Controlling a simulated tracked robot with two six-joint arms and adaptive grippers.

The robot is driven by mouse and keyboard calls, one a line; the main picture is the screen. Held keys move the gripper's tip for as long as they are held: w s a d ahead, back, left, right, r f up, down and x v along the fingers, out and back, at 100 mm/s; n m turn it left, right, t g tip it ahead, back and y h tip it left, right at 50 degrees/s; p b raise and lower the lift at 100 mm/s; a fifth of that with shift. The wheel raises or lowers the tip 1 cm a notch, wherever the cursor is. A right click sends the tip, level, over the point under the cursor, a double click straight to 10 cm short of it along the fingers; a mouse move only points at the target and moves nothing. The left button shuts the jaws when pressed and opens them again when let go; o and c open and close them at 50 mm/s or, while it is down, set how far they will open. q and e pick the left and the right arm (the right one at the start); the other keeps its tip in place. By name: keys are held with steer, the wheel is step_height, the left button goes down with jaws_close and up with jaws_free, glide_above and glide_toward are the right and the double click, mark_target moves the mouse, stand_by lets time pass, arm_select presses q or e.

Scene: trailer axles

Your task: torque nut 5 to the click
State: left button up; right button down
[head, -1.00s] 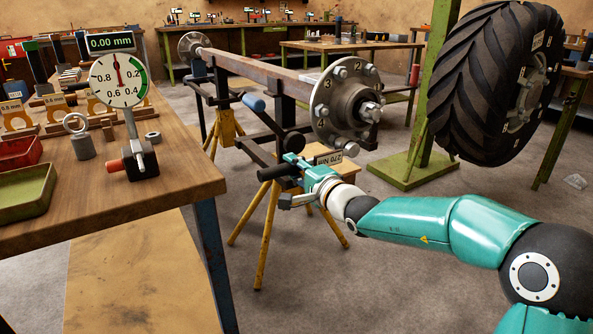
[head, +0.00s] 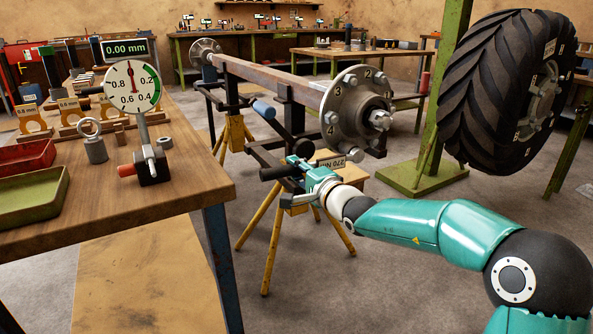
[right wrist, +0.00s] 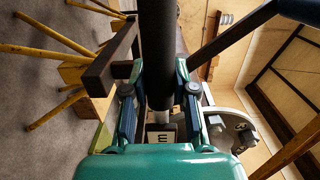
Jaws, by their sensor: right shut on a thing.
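The wheel hub (head: 357,108) is a grey flange on the near end of the axle, with numbered nuts around a central spindle; 2, 3 and 4 can be read. A rounded metal piece (head: 355,155) shows at its bottom edge; I cannot tell whether it is nut 5 or a socket. My right gripper (head: 297,170) is below and left of the hub, shut around a black cylindrical handle (head: 271,173). In the right wrist view the handle (right wrist: 158,50) runs between both fingers, and part of the hub (right wrist: 232,130) shows at right. My left gripper is out of view.
A sign reading 270 Nm (head: 331,162) is beside my gripper. Yellow stand legs (head: 268,240) are below. The wooden bench (head: 190,185) with a dial gauge (head: 132,86) is at left. A large tyre (head: 495,90) stands at right by a green post (head: 452,110).

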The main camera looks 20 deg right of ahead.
steer(key=shift+s+d+r, duration=0.1)
steer(key=shift+d+r, duration=0.1)
steer(key=shift+r, duration=0.1)
steer(key=shift+s+d+y+p, duration=0.1)
steer(key=shift+s+y+p, duration=0.2)
steer(key=shift+s+p, duration=0.2)
steer(key=shift+s+f+n+y+p, duration=0.15)
steer(key=shift+s+n+y+p, duration=0.15)
steer(key=shift+s+n+y, duration=0.25)
steer(key=shift+b, duration=0.6)
steer(key=shift+x, duration=1.2)
stand_by(0.5)
stand_by(0.3)
